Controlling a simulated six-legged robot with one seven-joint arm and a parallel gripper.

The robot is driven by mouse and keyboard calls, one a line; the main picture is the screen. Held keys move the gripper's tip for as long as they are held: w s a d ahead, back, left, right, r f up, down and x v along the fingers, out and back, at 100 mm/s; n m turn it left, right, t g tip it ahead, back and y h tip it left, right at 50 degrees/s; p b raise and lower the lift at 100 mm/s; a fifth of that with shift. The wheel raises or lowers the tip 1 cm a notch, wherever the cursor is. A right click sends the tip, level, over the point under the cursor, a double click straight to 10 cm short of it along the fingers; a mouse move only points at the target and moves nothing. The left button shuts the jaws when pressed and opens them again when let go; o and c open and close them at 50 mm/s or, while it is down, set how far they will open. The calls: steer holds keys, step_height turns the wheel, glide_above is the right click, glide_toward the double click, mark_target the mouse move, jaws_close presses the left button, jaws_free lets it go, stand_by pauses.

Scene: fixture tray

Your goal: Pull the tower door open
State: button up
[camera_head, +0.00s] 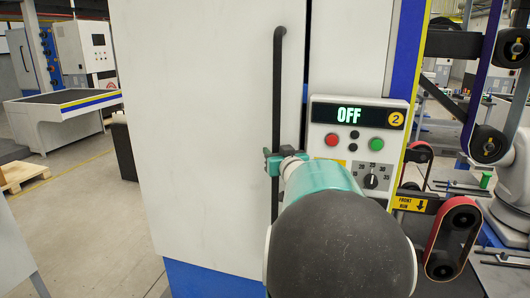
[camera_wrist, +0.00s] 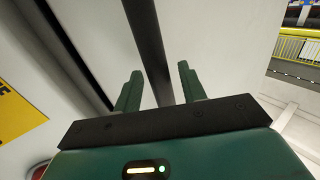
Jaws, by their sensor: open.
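The tower door (camera_head: 205,130) is a large white panel, with a narrow dark gap along its right edge. Its long black vertical handle (camera_head: 279,90) is near that edge. In the head view, my gripper (camera_head: 272,161) is at the handle's middle, with my arm partly hiding the lower handle. In the wrist view, the handle (camera_wrist: 148,40) runs between the two green fingers of my gripper (camera_wrist: 159,88). The fingers are open around it, with visible space on both sides. The dark gap (camera_wrist: 75,55) also shows left of the handle there.
A control panel (camera_head: 357,111) reading OFF, with red and green buttons and a dial, is right of the door, close to my arm. Belts and rollers (camera_head: 452,235) stand further right. A bench (camera_head: 65,105) and pallet (camera_head: 22,175) lie left, with open floor between.

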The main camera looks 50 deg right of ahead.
steer(key=shift+w+d, duration=0.15)
steer(key=shift+w, duration=0.1)
jaws_close()
stand_by(0.3)
